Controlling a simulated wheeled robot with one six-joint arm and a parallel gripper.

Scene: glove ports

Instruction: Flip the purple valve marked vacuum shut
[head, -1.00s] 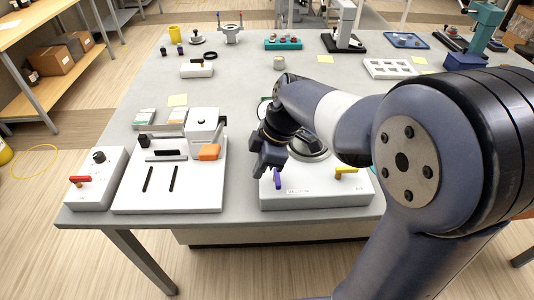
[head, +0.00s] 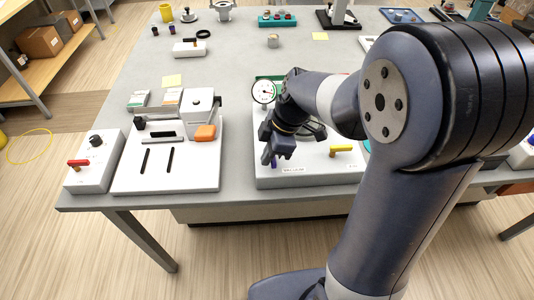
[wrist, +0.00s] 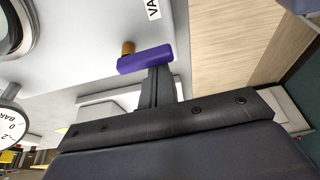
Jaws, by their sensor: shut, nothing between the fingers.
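The purple valve handle (wrist: 146,59) shows in the wrist view as a short bar on a brass-coloured stem (wrist: 128,47). A white label (wrist: 153,8), partly cut off and starting "VA", lies beside it. My gripper (wrist: 158,70) is shut and empty, its fingertips right at the handle's near side; I cannot tell whether they touch. In the head view my gripper (head: 268,158) is over the front left of the white valve panel (head: 318,175) and hides most of the purple handle (head: 273,163).
A yellow handle (head: 341,150) sits on the panel's right side. A white device with an orange part (head: 205,132) and a box with a red handle (head: 78,163) are to the left. The table's front edge is close.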

